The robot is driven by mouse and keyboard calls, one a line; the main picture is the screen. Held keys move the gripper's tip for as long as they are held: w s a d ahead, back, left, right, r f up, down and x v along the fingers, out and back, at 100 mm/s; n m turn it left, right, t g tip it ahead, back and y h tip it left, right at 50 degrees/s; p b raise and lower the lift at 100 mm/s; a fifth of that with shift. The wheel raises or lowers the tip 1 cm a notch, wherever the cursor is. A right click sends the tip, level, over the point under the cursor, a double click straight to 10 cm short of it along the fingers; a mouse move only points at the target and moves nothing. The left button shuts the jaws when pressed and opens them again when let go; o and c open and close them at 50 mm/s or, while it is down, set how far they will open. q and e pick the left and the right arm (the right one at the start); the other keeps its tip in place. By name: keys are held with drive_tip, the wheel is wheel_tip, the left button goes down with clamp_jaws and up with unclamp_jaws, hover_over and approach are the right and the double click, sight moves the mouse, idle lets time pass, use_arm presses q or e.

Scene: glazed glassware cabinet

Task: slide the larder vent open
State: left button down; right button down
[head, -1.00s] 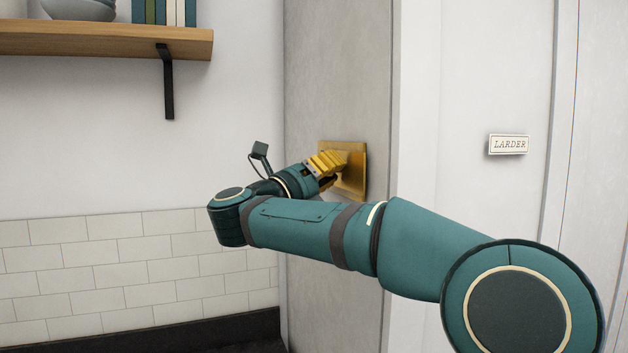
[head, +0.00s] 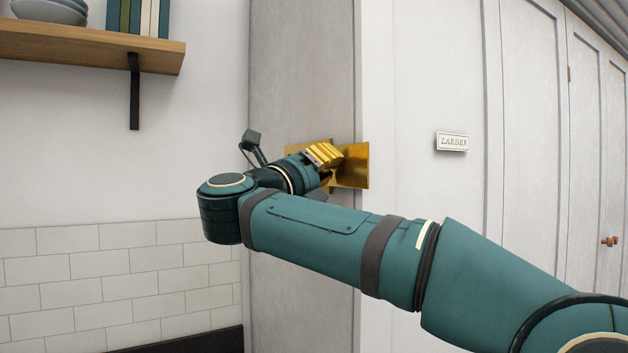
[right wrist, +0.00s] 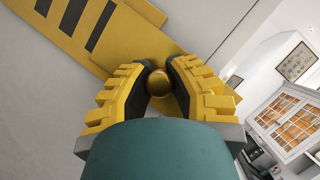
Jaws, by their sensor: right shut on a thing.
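The brass larder vent (head: 355,165) is on the grey wall panel. Its sliding cover sits to the right, overhanging the panel edge, and part of the brass back plate (head: 296,148) shows at its left. The right wrist view shows dark slots (right wrist: 73,15) uncovered in the back plate. My right gripper (head: 332,165), with yellow fingers, is at the vent. In the right wrist view it is shut on the round brass knob (right wrist: 158,83) of the cover. In the head view my fingers hide the knob. My left gripper is not in view.
A wooden shelf (head: 90,50) with bowls and books hangs at the upper left, above white tiles (head: 110,270). Pale cupboard doors (head: 530,130) stand at the right.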

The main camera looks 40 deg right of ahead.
drive_tip(key=shift+s+a+f+b, duration=0.15)
drive_tip(key=shift+s+b, duration=0.15)
drive_tip(key=shift+s, duration=0.15)
drive_tip(key=shift+s+a+f+b, duration=0.1)
drive_tip(key=shift+s+b, duration=0.2)
drive_tip(key=shift+s, duration=0.1)
drive_tip(key=c, duration=1.2)
unclamp_jaws()
drive_tip(key=o, duration=0.4)
drive_tip(key=shift+s+r, duration=0.1)
drive_tip(key=shift+s, duration=0.2)
drive_tip(key=shift+a, duration=0.1)
